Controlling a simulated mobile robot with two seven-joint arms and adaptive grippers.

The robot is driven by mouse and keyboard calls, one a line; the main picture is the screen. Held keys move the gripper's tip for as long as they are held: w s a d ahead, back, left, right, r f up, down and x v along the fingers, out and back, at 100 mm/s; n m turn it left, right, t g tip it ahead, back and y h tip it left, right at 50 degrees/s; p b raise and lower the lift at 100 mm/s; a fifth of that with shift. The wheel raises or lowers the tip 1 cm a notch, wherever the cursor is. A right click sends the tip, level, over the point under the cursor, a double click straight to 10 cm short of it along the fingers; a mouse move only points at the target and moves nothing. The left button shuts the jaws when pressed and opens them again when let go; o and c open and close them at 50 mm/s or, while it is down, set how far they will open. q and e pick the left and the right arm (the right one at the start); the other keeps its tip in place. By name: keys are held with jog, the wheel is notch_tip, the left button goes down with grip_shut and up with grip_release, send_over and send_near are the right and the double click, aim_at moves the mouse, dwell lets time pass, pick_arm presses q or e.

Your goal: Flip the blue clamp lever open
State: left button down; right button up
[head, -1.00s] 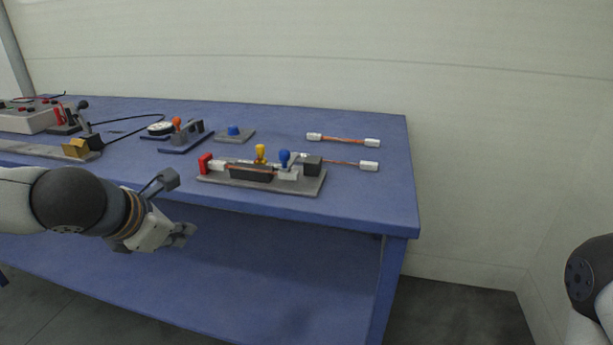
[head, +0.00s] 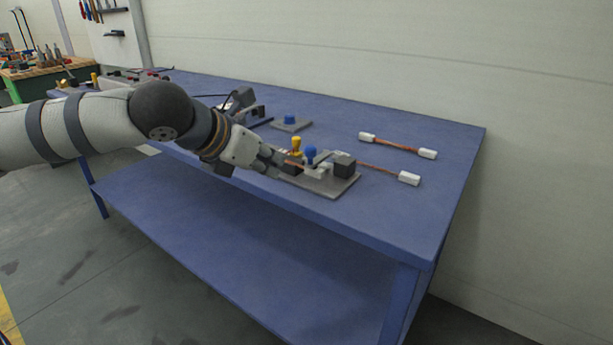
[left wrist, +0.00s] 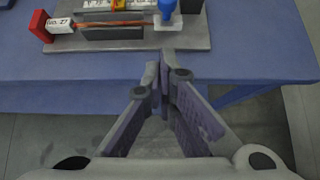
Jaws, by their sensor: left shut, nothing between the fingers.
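The blue clamp lever (head: 311,153) stands upright on a grey fixture plate (head: 338,189) near the front edge of the blue table. In the left wrist view the lever (left wrist: 166,8) shows at the top edge, partly cut off. A yellow lever (head: 296,145) stands to its left on the same plate. My left gripper (head: 284,163) is shut and empty, at the front left of the fixture, and hides part of it. In the left wrist view its fingertips (left wrist: 162,72) meet a little in front of the plate's edge, below the lever. My right gripper is not in view.
On the fixture are a red end block (left wrist: 41,26), a cable and a black block (head: 342,165). A second cable piece (head: 397,146) lies behind. A grey plate with a blue knob (head: 290,120) stands farther back. The table's right end (head: 450,190) is clear.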

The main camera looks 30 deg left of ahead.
pick_arm(q)
jog(key=shift+s+a, duration=0.1)
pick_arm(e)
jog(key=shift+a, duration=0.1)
pick_arm(q)
jog(key=b+x, duration=0.3)
jog(key=x, duration=0.6)
jog(key=shift+f+b, duration=0.35)
jog(key=shift+w, duration=0.4)
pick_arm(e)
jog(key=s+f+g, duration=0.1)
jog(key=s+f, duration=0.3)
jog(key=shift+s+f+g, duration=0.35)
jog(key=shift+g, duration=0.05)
pick_arm(q)
jog(key=shift+w+r, duration=0.1)
jog(key=shift+w, duration=0.05)
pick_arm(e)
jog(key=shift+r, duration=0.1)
